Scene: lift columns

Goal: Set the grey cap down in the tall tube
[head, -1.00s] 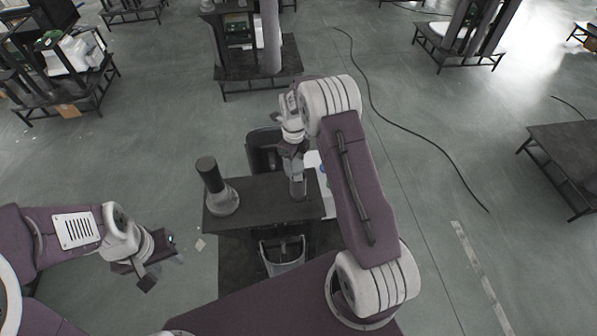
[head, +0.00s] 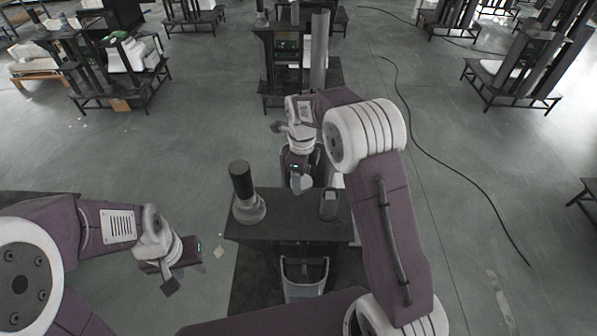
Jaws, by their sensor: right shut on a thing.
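My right gripper (head: 299,170) is above the far side of the dark work table (head: 285,228). It is shut on a small light-grey piece (head: 301,184), which looks like the grey cap and hangs below the jaws. The tall tube (head: 241,181), dark with a wide grey foot, stands upright on the table's left part, to the left of the held cap and apart from it. A shorter grey holder (head: 328,204) with a dark top stands to the right. My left gripper (head: 189,268) is open and empty, left of the table.
A bin (head: 304,277) stands at the table's near side. Another container is partly hidden behind the table under my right gripper. A dark stand with a tall grey column (head: 319,50) is farther back. A black cable (head: 450,160) lies on the floor at right.

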